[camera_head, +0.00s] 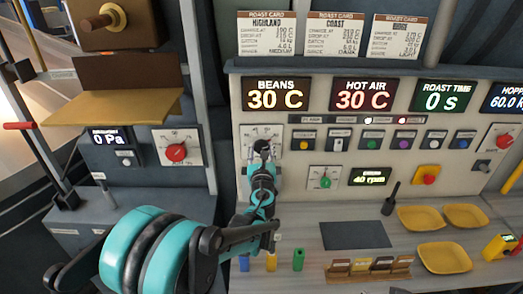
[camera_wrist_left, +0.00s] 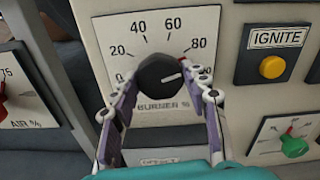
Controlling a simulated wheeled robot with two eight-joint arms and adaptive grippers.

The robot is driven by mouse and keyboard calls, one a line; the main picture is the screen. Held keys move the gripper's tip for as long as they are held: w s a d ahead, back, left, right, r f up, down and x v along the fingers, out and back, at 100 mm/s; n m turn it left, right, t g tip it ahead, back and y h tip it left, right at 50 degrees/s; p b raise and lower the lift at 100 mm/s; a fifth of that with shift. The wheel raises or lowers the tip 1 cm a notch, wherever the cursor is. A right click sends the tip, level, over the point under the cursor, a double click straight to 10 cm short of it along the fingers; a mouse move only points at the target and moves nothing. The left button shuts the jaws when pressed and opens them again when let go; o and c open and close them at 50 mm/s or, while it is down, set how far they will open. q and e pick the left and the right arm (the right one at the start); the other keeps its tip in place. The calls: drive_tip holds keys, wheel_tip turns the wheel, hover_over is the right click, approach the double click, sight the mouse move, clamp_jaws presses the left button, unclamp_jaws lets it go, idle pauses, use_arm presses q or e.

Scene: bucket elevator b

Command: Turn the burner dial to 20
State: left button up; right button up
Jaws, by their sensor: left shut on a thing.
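The burner dial (camera_wrist_left: 160,72) is a black knob on a white plate marked BURNER %, with 0, 20, 40, 60 and 80 showing. A pale mark on the knob's face lies toward the right; I cannot tell its exact reading. My left gripper (camera_wrist_left: 163,84) has its fingers on both sides of the knob and is shut on it. In the head view the left gripper (camera_head: 263,152) covers most of the burner plate (camera_head: 261,131). My right gripper is not in view.
The yellow IGNITE button (camera_wrist_left: 272,66) is just right of the dial. A green dial (camera_head: 325,182) sits lower right, and a red air dial (camera_head: 176,152) is on the left panel. Yellow trays (camera_head: 445,257) and small card blocks (camera_head: 370,267) lie on the counter.

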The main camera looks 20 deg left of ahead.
use_arm(q)
drive_tip(key=n+b, duration=0.1)
drive_tip(key=n, duration=0.6)
drive_tip(key=n+b, duration=0.1)
drive_tip(key=n, duration=1.8)
drive_tip(key=shift+b, duration=0.3)
drive_tip(key=shift+n, duration=0.3)
